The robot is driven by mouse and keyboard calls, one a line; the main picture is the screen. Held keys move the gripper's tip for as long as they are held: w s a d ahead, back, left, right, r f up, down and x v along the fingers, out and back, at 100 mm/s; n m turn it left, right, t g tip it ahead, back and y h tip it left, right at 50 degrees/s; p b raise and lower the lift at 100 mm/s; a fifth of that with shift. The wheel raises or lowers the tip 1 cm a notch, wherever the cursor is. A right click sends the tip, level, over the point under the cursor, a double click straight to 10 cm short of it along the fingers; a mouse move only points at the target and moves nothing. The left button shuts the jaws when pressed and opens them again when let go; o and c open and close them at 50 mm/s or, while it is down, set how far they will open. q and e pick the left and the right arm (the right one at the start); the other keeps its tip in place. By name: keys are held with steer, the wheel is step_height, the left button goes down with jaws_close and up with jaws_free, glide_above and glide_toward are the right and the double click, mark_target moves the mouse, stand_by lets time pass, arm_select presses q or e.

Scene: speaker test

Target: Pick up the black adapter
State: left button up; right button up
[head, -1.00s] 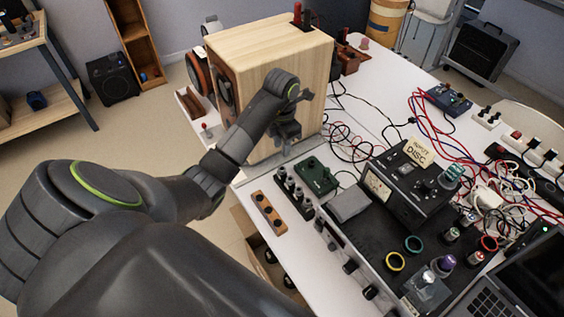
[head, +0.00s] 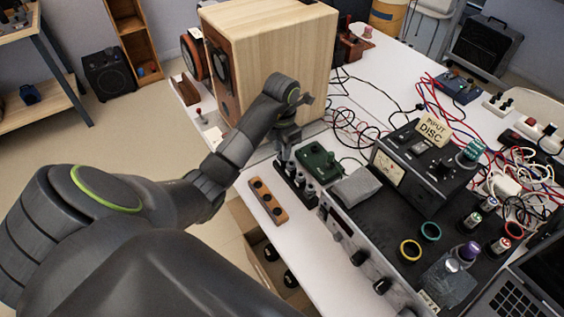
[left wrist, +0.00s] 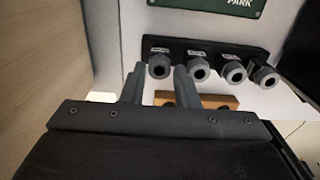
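The black adapter, which I take to be the black block with a row of several grey round connectors (head: 297,183), lies on the white table in front of the wooden speaker box. In the left wrist view its black body (left wrist: 215,47) lies just beyond my fingertips, with the leftmost connectors closest to them. My left gripper (head: 284,153) hangs over the adapter's far end in the head view. I cannot tell whether a finger touches the adapter. My right gripper is not in view.
A green box (head: 318,161) and a wooden block with black knobs (head: 268,201) flank the adapter. The wooden speaker box (head: 285,60) stands close behind my gripper. A black mixer console (head: 345,240) is to the right, with tangled cables beyond.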

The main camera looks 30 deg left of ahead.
arm_select(q)
step_height(320, 180, down, 4)
steer(key=shift+r+p, duration=0.1)
steer(key=shift+p, duration=0.3)
jaws_close()
steer(key=shift+r, duration=0.1)
